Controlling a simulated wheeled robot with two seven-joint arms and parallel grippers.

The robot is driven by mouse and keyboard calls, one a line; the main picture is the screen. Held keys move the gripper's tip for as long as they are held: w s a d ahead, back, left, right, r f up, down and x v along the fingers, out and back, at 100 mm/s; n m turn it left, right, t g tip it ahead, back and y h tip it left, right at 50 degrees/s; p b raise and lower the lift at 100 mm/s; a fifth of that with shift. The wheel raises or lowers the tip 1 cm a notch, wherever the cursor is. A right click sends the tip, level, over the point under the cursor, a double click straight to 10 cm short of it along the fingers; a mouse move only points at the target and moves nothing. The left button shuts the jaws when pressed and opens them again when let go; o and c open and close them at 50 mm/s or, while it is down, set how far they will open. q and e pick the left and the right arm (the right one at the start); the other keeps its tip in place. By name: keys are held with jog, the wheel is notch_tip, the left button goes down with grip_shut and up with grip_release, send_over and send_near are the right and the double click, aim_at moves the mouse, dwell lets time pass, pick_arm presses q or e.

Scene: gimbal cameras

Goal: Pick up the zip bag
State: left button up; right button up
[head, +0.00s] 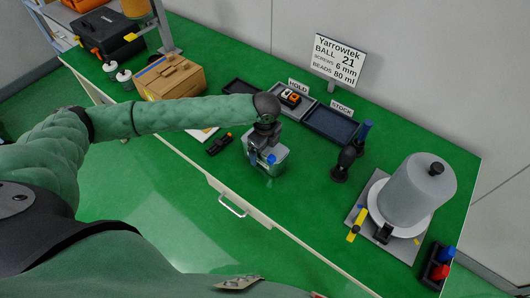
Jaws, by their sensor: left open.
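My left arm comes in from the left, and my left gripper (262,157) points down over the middle of the green table. The gripper is open, and the dark wrist hides part of what lies beneath. A pale grey, partly see-through item (278,170) with a blue spot sits right under and around the fingers. It may be the zip bag, but I cannot tell for sure. I cannot tell whether the fingers touch it. My right gripper is not in view.
Behind the gripper are a HOLD tray (309,103) and a dark STOCK tray (330,124). A black and blue upright tool (345,160) and a large grey cylinder (415,192) stand right. The front table edge is close.

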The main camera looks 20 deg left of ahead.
pick_arm(q)
jog(key=shift+c, duration=0.4)
jog(key=c, duration=1)
jog(key=shift+r, duration=0.1)
